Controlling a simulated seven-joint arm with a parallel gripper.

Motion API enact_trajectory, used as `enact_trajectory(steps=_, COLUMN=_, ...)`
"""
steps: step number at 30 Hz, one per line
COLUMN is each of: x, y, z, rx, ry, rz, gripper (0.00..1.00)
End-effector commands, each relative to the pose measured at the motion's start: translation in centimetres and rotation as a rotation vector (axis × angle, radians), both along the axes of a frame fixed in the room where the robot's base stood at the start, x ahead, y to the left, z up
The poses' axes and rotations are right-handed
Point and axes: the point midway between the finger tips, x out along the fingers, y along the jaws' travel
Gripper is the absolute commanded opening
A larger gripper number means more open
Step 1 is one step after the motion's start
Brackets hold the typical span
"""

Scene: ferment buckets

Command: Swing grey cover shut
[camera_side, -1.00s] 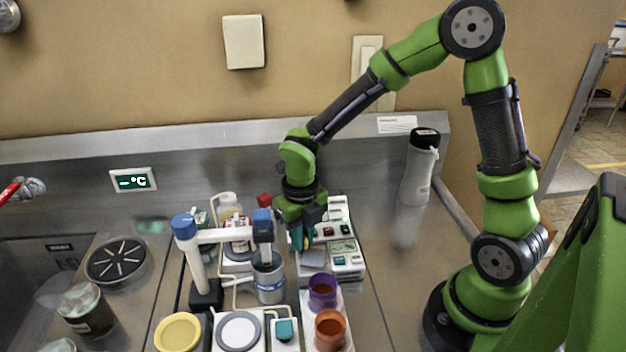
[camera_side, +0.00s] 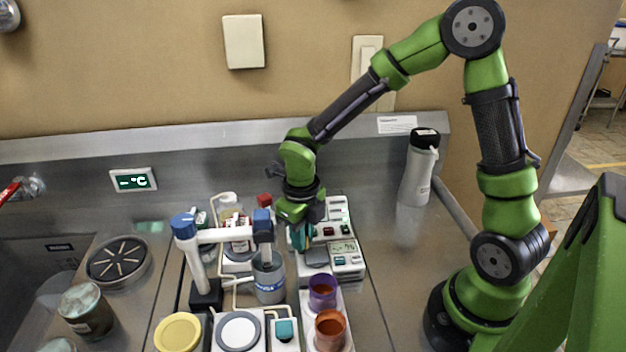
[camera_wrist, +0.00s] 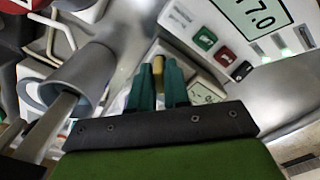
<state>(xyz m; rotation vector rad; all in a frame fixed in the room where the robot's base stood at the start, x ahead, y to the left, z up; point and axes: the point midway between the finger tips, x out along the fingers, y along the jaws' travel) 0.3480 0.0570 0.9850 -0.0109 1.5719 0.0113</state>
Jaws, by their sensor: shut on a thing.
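My gripper (camera_side: 302,240) points down over the row of white devices. Its teal fingers also show in the wrist view (camera_wrist: 160,85), closed on a small yellow piece (camera_wrist: 158,66). What this piece belongs to is mostly hidden by the fingers. A grey flat panel (camera_side: 316,257), which looks like the grey cover, shows just below and right of the fingertips in the side view. Its hinge and exact angle cannot be made out, and I cannot tell whether the yellow piece is joined to it.
A grey bucket (camera_side: 269,284) stands left of my gripper under the blue-and-white stirrer arm (camera_side: 222,236). A white device with a display (camera_side: 344,247) is close on the right. Purple (camera_side: 322,291) and orange (camera_side: 330,330) cups stand in front.

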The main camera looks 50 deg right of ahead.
Motion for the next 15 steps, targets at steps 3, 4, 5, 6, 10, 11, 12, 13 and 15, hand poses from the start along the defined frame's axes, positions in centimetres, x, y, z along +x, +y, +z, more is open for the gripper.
enact_trajectory(steps=3, x=0.07, y=-0.01, z=0.14, rx=-0.002, ry=-0.003, rz=0.004, gripper=0.27)
enact_trajectory(steps=4, x=0.06, y=-0.01, z=0.13, rx=-0.002, ry=-0.003, rz=0.004, gripper=0.32)
enact_trajectory(steps=5, x=0.06, y=-0.01, z=0.12, rx=-0.002, ry=-0.003, rz=0.004, gripper=0.36)
enact_trajectory(steps=6, x=0.05, y=0.00, z=0.10, rx=-0.002, ry=-0.003, rz=0.003, gripper=0.37)
enact_trajectory(steps=10, x=0.03, y=0.00, z=0.06, rx=-0.001, ry=-0.002, rz=0.002, gripper=0.37)
enact_trajectory(steps=11, x=0.03, y=0.00, z=0.06, rx=-0.001, ry=-0.002, rz=0.002, gripper=0.37)
enact_trajectory(steps=12, x=0.02, y=0.00, z=0.05, rx=-0.001, ry=-0.001, rz=0.002, gripper=0.37)
enact_trajectory(steps=13, x=0.02, y=0.00, z=0.08, rx=-0.001, ry=-0.002, rz=0.002, gripper=0.37)
enact_trajectory(steps=15, x=0.06, y=-0.03, z=0.30, rx=-0.001, ry=-0.003, rz=0.001, gripper=0.37)
